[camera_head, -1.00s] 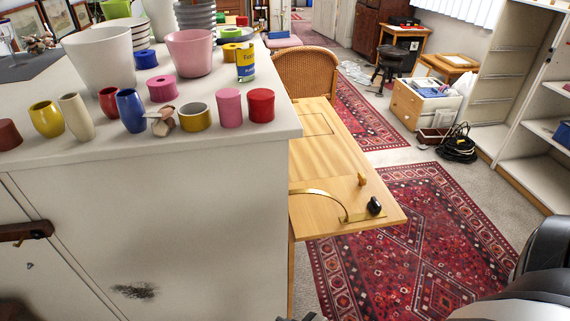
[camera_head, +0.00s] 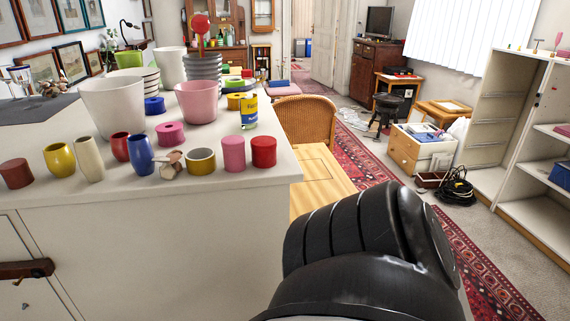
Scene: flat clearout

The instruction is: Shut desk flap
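The wooden desk flap (camera_head: 313,178) shows in the head view right of the white cabinet, lying about level and folded out. Only its far part is visible. My own dark arm, rising from the bottom right, hides its near part, including the brass stay and the knob. Neither of my grippers is in view, so I cannot see whether either one touches the flap.
A white cabinet top (camera_head: 235,184) at left holds pots, cups and coloured rolls close to its edge. A wicker chair (camera_head: 306,118) stands behind the flap. A red rug (camera_head: 372,176) lies right of it. Open shelves (camera_head: 510,130) stand at far right.

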